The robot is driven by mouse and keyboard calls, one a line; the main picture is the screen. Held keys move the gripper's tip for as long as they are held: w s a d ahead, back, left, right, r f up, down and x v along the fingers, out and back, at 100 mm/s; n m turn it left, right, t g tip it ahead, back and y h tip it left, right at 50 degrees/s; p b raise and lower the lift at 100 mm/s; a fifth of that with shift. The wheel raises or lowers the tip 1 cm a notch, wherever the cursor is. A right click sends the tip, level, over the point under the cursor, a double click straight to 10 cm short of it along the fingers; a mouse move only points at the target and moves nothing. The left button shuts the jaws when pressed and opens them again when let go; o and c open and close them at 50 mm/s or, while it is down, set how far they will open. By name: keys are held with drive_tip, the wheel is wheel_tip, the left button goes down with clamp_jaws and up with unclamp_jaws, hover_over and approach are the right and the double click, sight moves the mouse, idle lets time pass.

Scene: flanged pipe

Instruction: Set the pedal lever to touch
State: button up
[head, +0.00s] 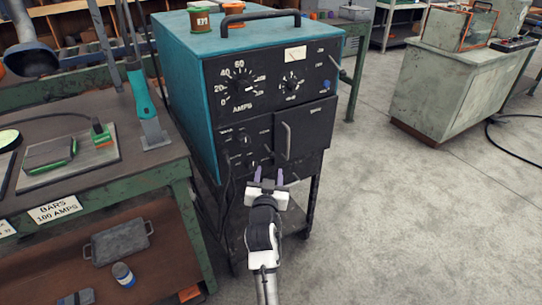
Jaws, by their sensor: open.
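The teal welding machine (183,85) has a black front panel with dials and small controls. On the panel's lower left are a small round knob (244,139) and, below it, a small control (253,163) by the upper end of my gripper. The lettering there is too small to read, so I cannot tell for sure which control is the pedal lever or how it is set. My gripper (268,176) is open and empty, its two fingers pointing up at the panel's lower edge. The fingers hide part of that edge; I cannot tell whether they touch it.
A panel door with a handle (286,141) is right of the small controls. A green workbench (182,170) with tools stands close on the left. A cable (229,180) hangs below the panel.

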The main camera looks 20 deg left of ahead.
sight(271, 157)
drive_tip(key=p+x, duration=0.1)
drive_tip(key=x, duration=0.7)
drive_tip(key=shift+a, duration=0.1)
drive_tip(key=c, duration=0.9)
drive_tip(key=shift+f, duration=0.1)
drive_tip(key=shift+c, duration=0.3)
